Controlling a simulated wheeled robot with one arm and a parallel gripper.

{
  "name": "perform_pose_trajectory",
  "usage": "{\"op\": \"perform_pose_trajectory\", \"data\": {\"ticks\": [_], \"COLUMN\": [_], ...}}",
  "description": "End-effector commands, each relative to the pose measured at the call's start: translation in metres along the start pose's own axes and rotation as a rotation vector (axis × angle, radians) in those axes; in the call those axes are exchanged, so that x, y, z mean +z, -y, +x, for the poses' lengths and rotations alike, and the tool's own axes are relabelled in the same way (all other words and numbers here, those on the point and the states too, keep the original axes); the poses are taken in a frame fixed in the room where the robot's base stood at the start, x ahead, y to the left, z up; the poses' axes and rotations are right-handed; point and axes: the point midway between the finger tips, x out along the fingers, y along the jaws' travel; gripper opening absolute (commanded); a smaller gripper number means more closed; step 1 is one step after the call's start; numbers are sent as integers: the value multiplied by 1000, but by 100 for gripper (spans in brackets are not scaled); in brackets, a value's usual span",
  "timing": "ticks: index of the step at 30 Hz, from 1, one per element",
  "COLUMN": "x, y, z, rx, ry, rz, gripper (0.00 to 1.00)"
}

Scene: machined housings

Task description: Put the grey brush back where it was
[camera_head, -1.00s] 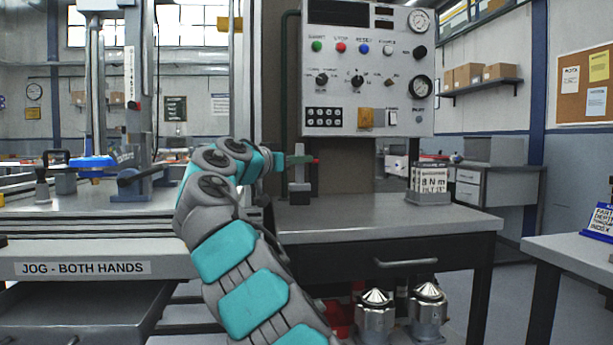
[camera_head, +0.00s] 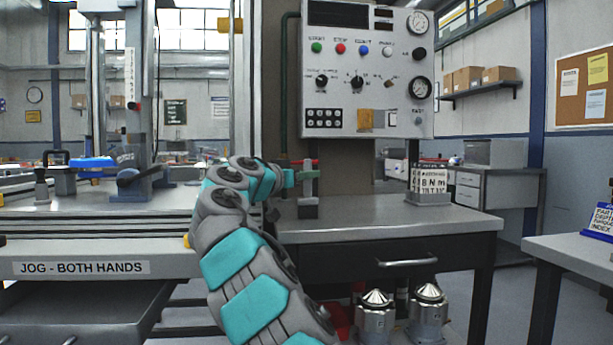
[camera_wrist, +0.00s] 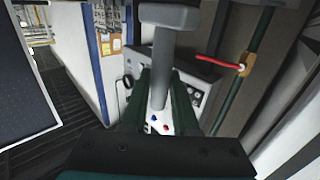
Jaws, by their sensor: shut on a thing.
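My gripper (camera_head: 308,176) is shut on the grey brush (camera_head: 308,209) over the left part of the bench top (camera_head: 390,222). The brush is upright, its handle between the green fingers and its wide grey block at the bottom. I cannot tell whether the block touches the bench. In the wrist view the brush (camera_wrist: 162,70) runs between the two dark green fingers, its wide end at the top of the picture.
A control panel (camera_head: 365,100) stands behind the bench. A red lever (camera_wrist: 218,62) on a green pipe is near the brush. A lettered block (camera_head: 429,190) stands at the bench's right. The machine table (camera_head: 90,230) is at left. The bench middle is clear.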

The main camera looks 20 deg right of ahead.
Motion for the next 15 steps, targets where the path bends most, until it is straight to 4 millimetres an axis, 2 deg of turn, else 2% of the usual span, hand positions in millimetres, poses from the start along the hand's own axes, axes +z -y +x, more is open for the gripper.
{"op": "perform_pose_trajectory", "data": {"ticks": [3, 4, 6, 12, 15], "x": [4, 4, 3, 3, 3], "y": [0, 0, 0, 0, 0], "z": [0, 0, 0, 0, 0], "rx": [0, 0, 0, 0, 0], "ry": [0, 0, 0, 0, 0], "rz": [0, 0, 0, 0, 0], "gripper": [0, 29, 37, 58, 58]}}
